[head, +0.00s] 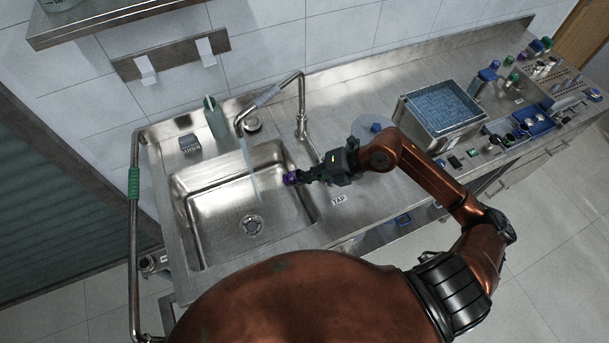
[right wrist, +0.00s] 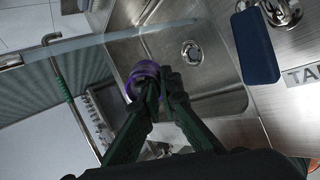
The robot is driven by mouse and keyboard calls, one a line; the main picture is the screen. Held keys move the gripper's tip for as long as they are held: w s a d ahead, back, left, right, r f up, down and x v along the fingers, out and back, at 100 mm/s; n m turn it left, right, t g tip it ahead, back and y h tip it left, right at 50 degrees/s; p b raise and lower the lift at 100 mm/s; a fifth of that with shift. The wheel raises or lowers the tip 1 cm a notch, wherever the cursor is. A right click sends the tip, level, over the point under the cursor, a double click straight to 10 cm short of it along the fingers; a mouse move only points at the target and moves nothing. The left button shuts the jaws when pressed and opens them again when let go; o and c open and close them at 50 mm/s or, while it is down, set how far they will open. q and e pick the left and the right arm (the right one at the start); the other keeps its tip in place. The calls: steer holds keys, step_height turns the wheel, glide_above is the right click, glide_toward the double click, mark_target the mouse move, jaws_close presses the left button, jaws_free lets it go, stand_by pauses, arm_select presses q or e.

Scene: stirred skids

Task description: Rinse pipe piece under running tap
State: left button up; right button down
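A purple pipe piece (head: 290,178) is held over the right side of the steel sink (head: 190,226). In the right wrist view it shows as a purple ring (right wrist: 143,75) at the fingertips. My right gripper (head: 299,177) is shut on it; the fingers (right wrist: 162,84) partly hide it. The tap (head: 270,92) arches over the sink from behind. A thin stream of water (head: 251,165) runs from its spout into the basin, and the stream also shows in the right wrist view (right wrist: 110,38). The pipe piece is to the right of the stream, apart from it. My left gripper is out of view.
A dark blue flat part (right wrist: 255,47) lies by the sink rim near the TAP label (head: 338,200). A green bottle (head: 215,118) stands behind the sink. A steel bin with blue contents (head: 440,106) and several small parts stand on the right counter. The drain (head: 252,225) is uncovered.

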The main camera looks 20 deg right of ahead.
steer(key=shift+w+d+r+m+t+h, duration=0.1)
steer(key=shift+w+d+m+t+h, duration=0.1)
steer(key=shift+m+t, duration=0.3)
steer(key=shift+w+d+r+m+t+h, duration=0.1)
steer(key=shift+w+d+m+t+h, duration=0.1)
steer(key=shift+m+t, duration=0.3)
steer(key=w+a+f+b, duration=0.3)
steer(key=w+a+f, duration=0.1)
steer(key=w+a, duration=0.6)
steer(key=shift+w+a, duration=0.35)
steer(key=shift+a, duration=0.35)
steer(key=shift+w+d, duration=0.1)
steer(key=shift+d, duration=0.15)
steer(key=shift+a+p, duration=0.1)
steer(key=shift+p, duration=0.2)
